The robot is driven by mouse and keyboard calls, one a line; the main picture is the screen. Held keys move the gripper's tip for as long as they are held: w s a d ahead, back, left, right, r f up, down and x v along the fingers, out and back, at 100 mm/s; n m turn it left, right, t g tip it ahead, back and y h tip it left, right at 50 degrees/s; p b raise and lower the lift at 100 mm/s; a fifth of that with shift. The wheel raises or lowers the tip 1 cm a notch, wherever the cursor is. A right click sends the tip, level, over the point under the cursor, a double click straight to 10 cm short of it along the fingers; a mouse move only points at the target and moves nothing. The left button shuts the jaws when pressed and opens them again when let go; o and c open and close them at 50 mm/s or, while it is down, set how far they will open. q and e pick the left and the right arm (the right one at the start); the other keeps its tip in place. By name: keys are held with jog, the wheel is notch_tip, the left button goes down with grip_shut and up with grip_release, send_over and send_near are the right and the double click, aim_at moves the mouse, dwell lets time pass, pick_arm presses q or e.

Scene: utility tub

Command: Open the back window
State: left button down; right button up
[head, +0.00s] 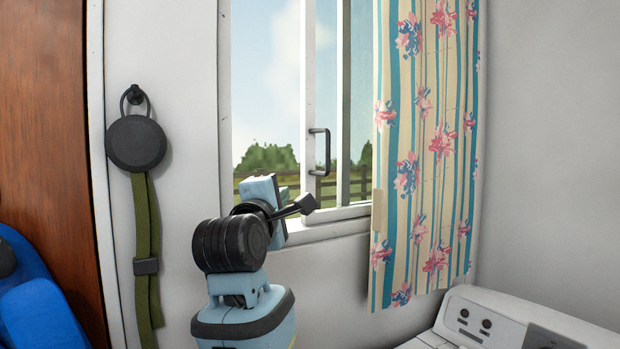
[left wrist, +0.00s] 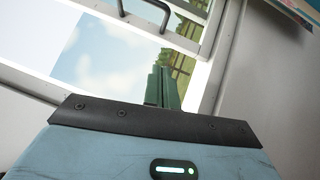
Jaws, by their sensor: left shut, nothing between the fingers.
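The back window (head: 308,90) is set in the white wall in the head view, with sky, trees and a fence showing beyond. A dark, upright bar handle (head: 326,152) is fixed to a white vertical frame bar near its middle. The handle also shows at the top of the left wrist view (left wrist: 145,12). My left gripper (head: 280,190) is in front of the window's lower part, left of and below the handle, apart from it. Its green fingers (left wrist: 163,88) are together and empty in the left wrist view. My right gripper is in neither view.
A striped floral curtain (head: 428,150) hangs over the window's right side. A dark round item (head: 136,144) with a green strap (head: 146,250) hangs on the wall at left. A white appliance (head: 475,320) stands at lower right, and a blue object (head: 45,310) at lower left.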

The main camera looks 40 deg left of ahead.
pick_arm(q)
send_near(316, 174)
jog(key=w+a, duration=0.1)
jog(key=a, duration=0.3)
jog(key=w, duration=0.2)
jog(key=w+d, duration=0.1)
jog(key=shift+w+d+r, duration=0.1)
jog(key=shift+r, duration=0.2)
jog(key=shift+w+d+r, duration=0.1)
jog(key=shift+w+d, duration=0.15)
jog(key=shift+w, duration=0.25)
